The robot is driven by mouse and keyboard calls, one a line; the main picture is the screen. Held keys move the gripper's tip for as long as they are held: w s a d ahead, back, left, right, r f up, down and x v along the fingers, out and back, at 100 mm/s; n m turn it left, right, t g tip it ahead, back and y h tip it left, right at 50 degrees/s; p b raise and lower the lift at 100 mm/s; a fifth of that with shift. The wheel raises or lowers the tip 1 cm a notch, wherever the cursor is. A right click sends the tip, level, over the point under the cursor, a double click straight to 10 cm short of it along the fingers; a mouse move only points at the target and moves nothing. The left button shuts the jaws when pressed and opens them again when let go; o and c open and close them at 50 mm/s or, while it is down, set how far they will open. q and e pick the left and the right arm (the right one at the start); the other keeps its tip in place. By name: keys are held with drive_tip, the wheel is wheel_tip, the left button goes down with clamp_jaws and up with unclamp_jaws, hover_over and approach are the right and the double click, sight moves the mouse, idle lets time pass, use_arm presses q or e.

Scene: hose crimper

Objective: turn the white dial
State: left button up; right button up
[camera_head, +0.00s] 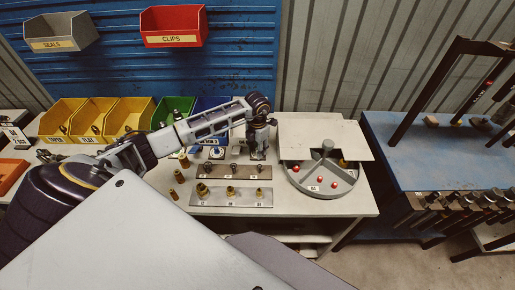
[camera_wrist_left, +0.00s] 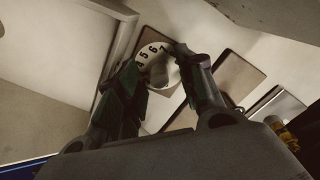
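In the head view my left gripper (camera_head: 257,152) points down at the back of the workbench, beside the grey turntable, and hides the dial there. My right gripper is in neither view.
Right of the gripper is a round grey tray (camera_head: 319,187) with red balls, partly under a pale cover (camera_head: 322,132). Plates with brass fittings (camera_head: 231,196) lie in front. Yellow bins (camera_head: 95,115) stand left. A blue bench (camera_head: 420,155) with a dark frame is right.

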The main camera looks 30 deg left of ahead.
use_arm(q)
clamp_jaws()
drive_tip(key=shift+n, duration=0.5)
drive_tip(key=n+b, duration=0.1)
drive_tip(key=n, duration=0.3)
drive_tip(key=shift+n, duration=0.3)
drive_tip(key=n+b, duration=0.1)
drive_tip(key=n, duration=0.5)
drive_tip(key=shift+w, duration=0.1)
drive_tip(key=shift+d+r, duration=0.1)
idle(0.4)
unclamp_jaws()
